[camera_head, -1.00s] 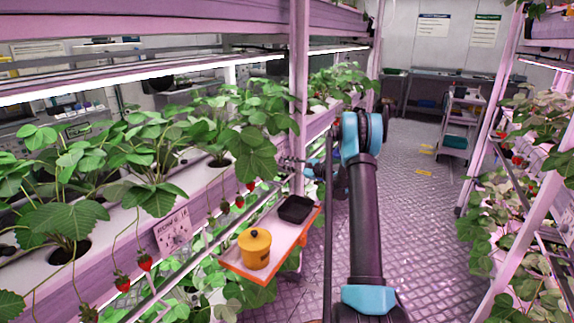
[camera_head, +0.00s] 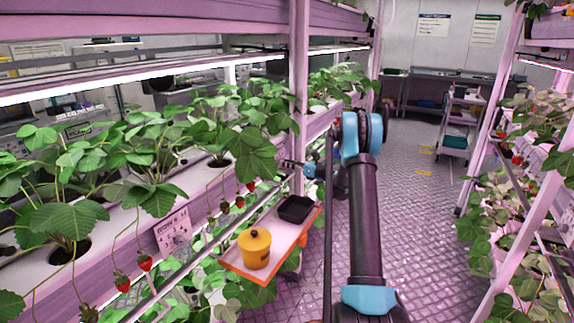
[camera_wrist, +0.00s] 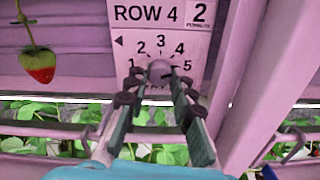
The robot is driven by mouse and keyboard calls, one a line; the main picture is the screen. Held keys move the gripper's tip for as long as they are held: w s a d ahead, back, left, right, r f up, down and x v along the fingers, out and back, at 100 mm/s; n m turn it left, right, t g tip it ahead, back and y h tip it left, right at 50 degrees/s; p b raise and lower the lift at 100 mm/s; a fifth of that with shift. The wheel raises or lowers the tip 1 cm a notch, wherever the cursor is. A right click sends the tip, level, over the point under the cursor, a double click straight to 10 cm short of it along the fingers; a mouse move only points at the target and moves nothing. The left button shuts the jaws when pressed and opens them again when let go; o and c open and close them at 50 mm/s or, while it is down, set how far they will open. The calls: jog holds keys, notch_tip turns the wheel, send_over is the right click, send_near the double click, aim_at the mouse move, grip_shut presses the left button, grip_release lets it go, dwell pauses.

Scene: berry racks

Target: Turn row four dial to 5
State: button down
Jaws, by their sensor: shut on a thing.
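The row four dial (camera_wrist: 158,72) is a round pinkish-grey knob on a pale panel (camera_wrist: 128,47) marked ROW 4 in the wrist view. The numbers 1 to 5 arc around it, and a box at the top right shows a 2. My gripper (camera_wrist: 158,88) is shut on the dial, with one dark finger on each side. The fingers cover the panel's lower part. The dial's pointer is not clear. In the head view my gripper (camera_head: 287,163) reaches the rack beside the post, and the row four panel is hidden there.
A pink post (camera_wrist: 262,75) stands close to the right of the panel. A strawberry (camera_wrist: 38,64) hangs at left. In the head view, another dial panel (camera_head: 173,232) is nearer, and an orange-edged tray (camera_head: 232,262) holds a yellow pot (camera_head: 254,248) and black box (camera_head: 295,209). The aisle is clear.

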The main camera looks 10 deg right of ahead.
jog(key=shift+f+m, duration=0.1)
jog(key=shift+m, duration=0.8)
jog(key=c, duration=1.3)
grip_release()
jog(key=v, duration=1.2)
